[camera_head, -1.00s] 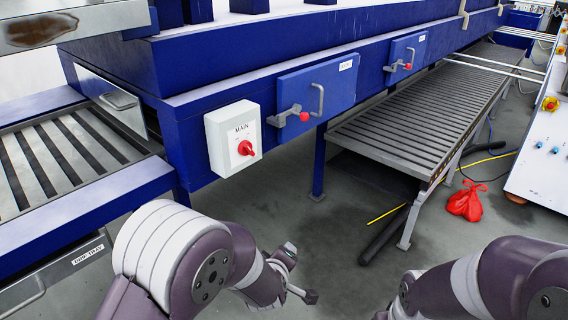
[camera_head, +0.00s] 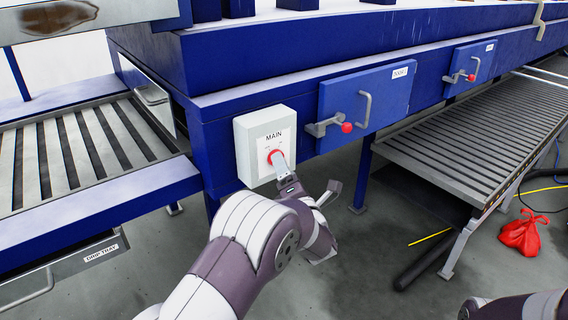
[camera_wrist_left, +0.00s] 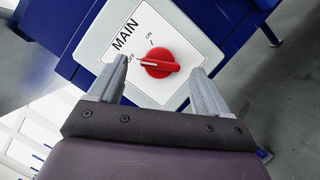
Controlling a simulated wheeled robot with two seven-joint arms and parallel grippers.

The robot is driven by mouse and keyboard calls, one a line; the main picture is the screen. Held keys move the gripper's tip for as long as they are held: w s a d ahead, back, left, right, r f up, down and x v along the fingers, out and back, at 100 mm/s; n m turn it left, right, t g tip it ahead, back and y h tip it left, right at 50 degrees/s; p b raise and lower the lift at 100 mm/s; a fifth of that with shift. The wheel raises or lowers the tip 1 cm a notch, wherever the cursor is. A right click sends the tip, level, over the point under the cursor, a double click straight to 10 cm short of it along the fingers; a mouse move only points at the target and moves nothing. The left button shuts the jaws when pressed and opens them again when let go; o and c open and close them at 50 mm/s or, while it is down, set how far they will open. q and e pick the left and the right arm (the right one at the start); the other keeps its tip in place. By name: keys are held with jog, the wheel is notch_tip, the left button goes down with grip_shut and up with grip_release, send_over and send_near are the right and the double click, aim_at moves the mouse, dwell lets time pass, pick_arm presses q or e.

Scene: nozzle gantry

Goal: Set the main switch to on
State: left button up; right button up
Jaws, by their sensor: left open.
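The main switch is a red rotary knob (camera_head: 272,156) on a white box (camera_head: 262,128) labelled MAIN, fixed to the blue frame. In the left wrist view the knob (camera_wrist_left: 158,63) has its raised grip lying nearly level, with its pale mark at the OFF label; ON is printed above. My left gripper (camera_head: 285,168) is at the front of the box and partly hides the knob. In the left wrist view my left gripper (camera_wrist_left: 160,72) is open, its fingers left and right of the knob. Contact cannot be told. My right gripper is out of view.
A blue door (camera_head: 362,100) with a grey latch and red ball (camera_head: 346,127) is right of the box. A slatted conveyor (camera_head: 465,150) stands at the right, a red bag (camera_head: 524,233) on the floor. A drip tray (camera_head: 60,275) is lower left.

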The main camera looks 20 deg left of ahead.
pick_arm(q)
jog(key=shift+x, duration=1.2)
jog(key=c, duration=1)
jog(key=shift+c, duration=0.2)
jog(key=shift+m, duration=0.4)
jog(key=shift+r+m+g+h+p, duration=0.1)
jog(key=shift+m+g+h+p, duration=0.45)
jog(key=shift+m+p, duration=1.15)
jog(key=shift+r+m+g+h+p, duration=0.1)
jog(key=shift+m+g+h+p, duration=0.15)
jog(key=shift+m+g+p, duration=0.95)
jog(key=shift+m+g+h+p, duration=0.15)
jog(key=shift+m+h+p, duration=0.25)
jog(key=shift+m+p, duration=1.8)
jog(key=shift+m, duration=0.3)
